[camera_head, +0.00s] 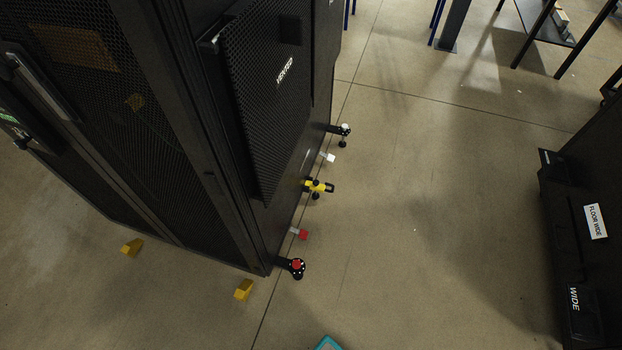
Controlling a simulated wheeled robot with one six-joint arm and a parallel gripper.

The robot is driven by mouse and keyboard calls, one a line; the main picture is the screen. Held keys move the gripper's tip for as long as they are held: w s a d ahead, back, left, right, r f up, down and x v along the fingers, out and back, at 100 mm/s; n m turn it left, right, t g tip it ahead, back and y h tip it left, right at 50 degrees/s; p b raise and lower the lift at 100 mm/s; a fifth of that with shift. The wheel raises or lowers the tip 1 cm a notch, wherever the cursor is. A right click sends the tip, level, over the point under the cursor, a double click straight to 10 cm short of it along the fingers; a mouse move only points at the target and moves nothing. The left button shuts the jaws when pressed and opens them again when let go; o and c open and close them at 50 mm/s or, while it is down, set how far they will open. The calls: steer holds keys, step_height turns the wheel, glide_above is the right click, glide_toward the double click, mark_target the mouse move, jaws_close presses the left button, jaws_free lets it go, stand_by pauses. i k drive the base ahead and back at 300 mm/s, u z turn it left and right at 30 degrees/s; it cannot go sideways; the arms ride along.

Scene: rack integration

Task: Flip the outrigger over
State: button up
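A tall black rack cabinet (225,190) with mesh panels stands on the floor at the left. Low along its right side, black outriggers stick out: one with a red top (297,267) at the near corner and one with a white top (343,130) farther back. Between them is a yellow and black piece (319,187), which may also be an outrigger; I cannot tell which one the task means. A red tab (299,233) and a white tab (328,156) also stick out there. My gripper is not in view.
Yellow wedges (132,247) and (243,289) lie on the floor by the rack's front. A dark cabinet marked "FLOOR WIDE" (595,221) stands at the right. Open concrete floor (415,190) lies between. A teal-edged thing shows at the bottom edge. Table legs stand at the back.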

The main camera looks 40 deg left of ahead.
mark_target(321, 188)
steer(key=u, duration=0.95)
steer(key=i, duration=0.95)
steer(key=u, duration=1)
